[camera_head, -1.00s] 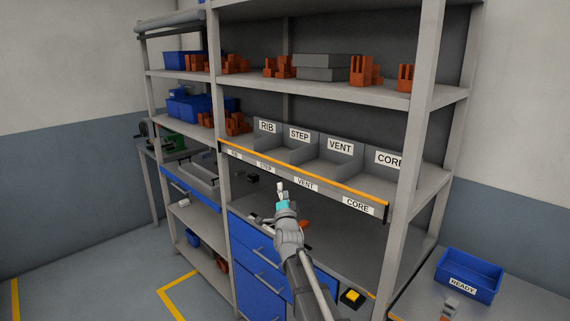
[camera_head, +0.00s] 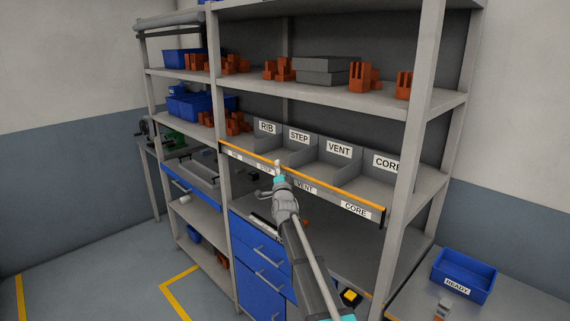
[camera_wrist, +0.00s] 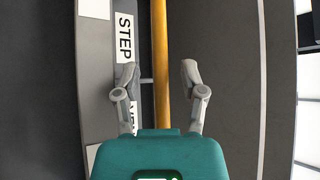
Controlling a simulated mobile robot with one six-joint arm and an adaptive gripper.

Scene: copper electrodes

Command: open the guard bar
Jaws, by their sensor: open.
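The guard bar (camera_head: 340,190) is a thin orange bar along the front of the labelled compartments on the middle shelf. It lies across the whole row, from RIB to CORE. My gripper (camera_head: 278,165) is at the bar, between the STEP and VENT front labels. In the wrist view, my gripper (camera_wrist: 158,70) is open, with one finger on each side of the bar (camera_wrist: 160,40). The bar runs between the fingertips with a gap on both sides. Whether the fingertips reach past the bar in depth I cannot tell. My arm hides part of the front labels.
Grey compartments (camera_head: 318,158) stand behind the bar. A shelf upright (camera_head: 408,150) stands at the right. A blue READY bin (camera_head: 463,275) is on the lower right table.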

